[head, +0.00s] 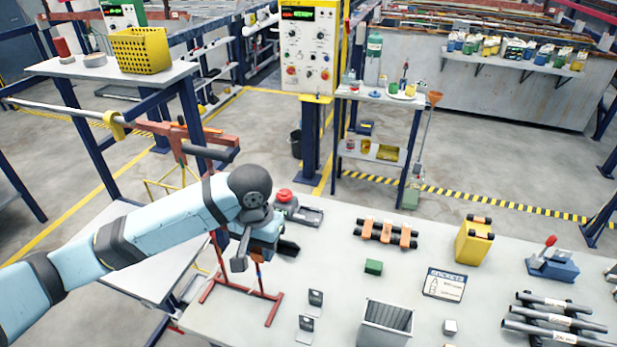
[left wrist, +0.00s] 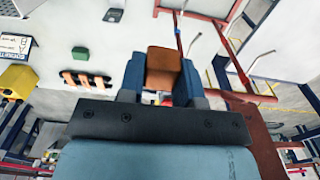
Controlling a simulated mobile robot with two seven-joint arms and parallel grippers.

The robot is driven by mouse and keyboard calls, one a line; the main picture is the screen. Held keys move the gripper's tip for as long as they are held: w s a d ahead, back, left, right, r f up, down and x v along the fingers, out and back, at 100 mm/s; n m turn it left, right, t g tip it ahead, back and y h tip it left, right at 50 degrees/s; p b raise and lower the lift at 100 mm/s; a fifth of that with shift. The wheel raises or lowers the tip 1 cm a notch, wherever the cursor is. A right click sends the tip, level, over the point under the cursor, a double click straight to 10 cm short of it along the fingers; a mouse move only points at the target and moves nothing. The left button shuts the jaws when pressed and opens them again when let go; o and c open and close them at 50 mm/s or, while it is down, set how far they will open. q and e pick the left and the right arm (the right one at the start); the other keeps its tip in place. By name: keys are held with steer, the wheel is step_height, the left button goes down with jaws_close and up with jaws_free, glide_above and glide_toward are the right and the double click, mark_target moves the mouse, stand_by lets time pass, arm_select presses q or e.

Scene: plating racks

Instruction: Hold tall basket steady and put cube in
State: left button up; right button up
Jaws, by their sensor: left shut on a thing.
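A grey ribbed basket (head: 386,326), open at the top, stands near the front edge of the table. A small white cube-like piece (head: 450,327) lies to its right, and a green block (head: 373,267) lies behind it; the green block also shows in the left wrist view (left wrist: 80,53). My left gripper (head: 262,250) is at the left end of the table, well apart from the basket. In the left wrist view its blue fingers (left wrist: 163,78) are shut on an orange-brown block (left wrist: 164,62). My right gripper is out of view.
A red stand (head: 240,290) is close to my left gripper at the table's left edge. A red-button box (head: 298,208), orange-and-black clamps (head: 386,233), a yellow case (head: 473,240), a printed card (head: 444,283) and grey tubes (head: 555,318) occupy the table. The table between stand and green block is mostly clear.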

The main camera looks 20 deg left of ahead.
arm_select(q)
steer(key=w+d+f, duration=0.2)
steer(key=d, duration=1.2)
glide_toward(383, 331)
steer(key=shift+w+f, duration=1.45)
steer(key=shift+w, duration=0.3)
steer(key=shift+d, duration=0.35)
